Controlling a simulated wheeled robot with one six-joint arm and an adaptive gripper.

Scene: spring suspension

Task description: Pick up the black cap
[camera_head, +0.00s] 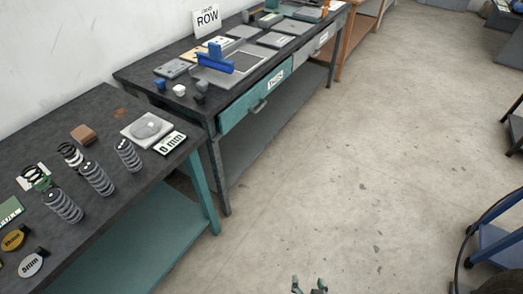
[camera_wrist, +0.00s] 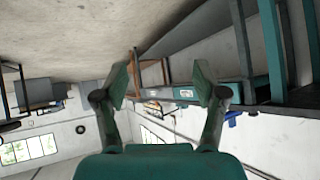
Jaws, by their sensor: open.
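Several small caps stand near the front left corner of the far dark workbench (camera_head: 130,76) in the head view. One looks black (camera_head: 199,98), beside a dark grey one (camera_head: 202,86), a white one (camera_head: 179,90) and a blue one (camera_head: 160,84); they are small, so the shades are hard to tell. My gripper (camera_head: 309,288) shows only its tips at the bottom edge, over the floor and far from the caps. In the wrist view my gripper (camera_wrist: 161,84) is open with nothing between its fingers. The black cap cannot be made out there.
A nearer bench (camera_head: 98,205) holds several springs (camera_head: 97,178), labels and a round disc on a plate (camera_head: 146,127). A blue tool (camera_head: 215,58) and grey trays share the far bench, above a teal drawer (camera_head: 255,104). Open floor lies right of the benches; a blue cart (camera_head: 497,245) stands lower right.

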